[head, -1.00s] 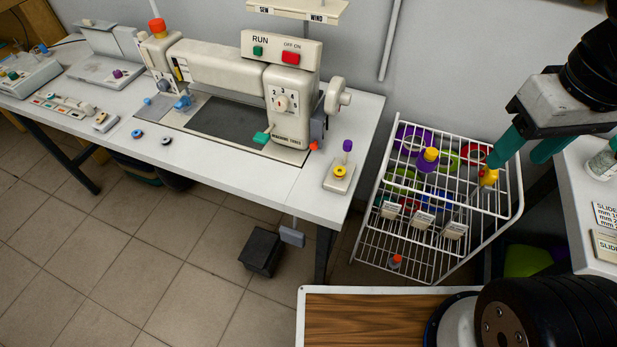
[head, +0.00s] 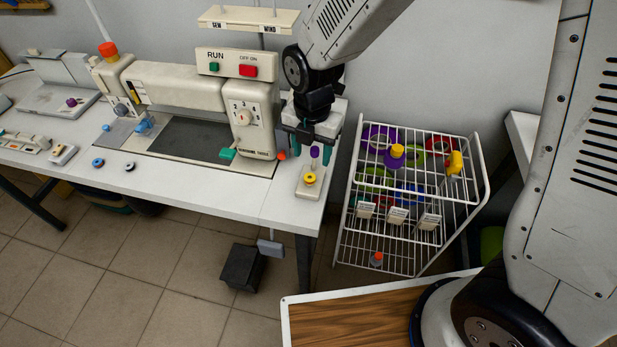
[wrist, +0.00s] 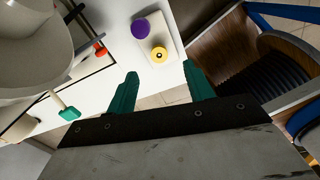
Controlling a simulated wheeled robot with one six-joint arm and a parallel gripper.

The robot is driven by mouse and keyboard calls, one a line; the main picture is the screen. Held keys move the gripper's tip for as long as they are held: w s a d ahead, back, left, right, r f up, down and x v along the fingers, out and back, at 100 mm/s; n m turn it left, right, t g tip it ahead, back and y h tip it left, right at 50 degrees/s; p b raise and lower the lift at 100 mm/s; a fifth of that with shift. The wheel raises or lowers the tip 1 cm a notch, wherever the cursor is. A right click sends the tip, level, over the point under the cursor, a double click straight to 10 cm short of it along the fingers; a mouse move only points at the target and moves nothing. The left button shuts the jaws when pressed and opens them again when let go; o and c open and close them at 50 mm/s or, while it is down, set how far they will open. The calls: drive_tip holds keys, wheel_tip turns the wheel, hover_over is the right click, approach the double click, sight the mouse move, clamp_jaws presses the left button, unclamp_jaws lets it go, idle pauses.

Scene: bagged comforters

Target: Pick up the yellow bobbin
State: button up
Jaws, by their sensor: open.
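The yellow bobbin (head: 309,179) sits on a small pale stand (head: 309,193) near the front right of the white sewing table. It also shows in the wrist view (wrist: 159,53), round with a dark centre. A purple-topped post (head: 314,151) stands on the same stand behind it; its purple top (wrist: 140,29) shows in the wrist view. My gripper (head: 311,155) is open and empty, with teal fingers pointing down near the stand. In the wrist view the bobbin is ahead of the gap between the fingertips (wrist: 160,71), apart from both.
The sewing machine (head: 180,85) stands left of my gripper, with an orange knob (head: 282,155) close by. A white wire rack (head: 340,232) with spools and cards stands to the right, beyond the table edge. Blue and black bobbins (head: 98,162) lie farther left.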

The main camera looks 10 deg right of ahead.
sight(310, 177)
drive_tip(key=f, duration=0.7)
drive_tip(key=shift+s+a+f, duration=0.1)
drive_tip(key=shift+a, duration=0.1)
drive_tip(key=c, duration=1)
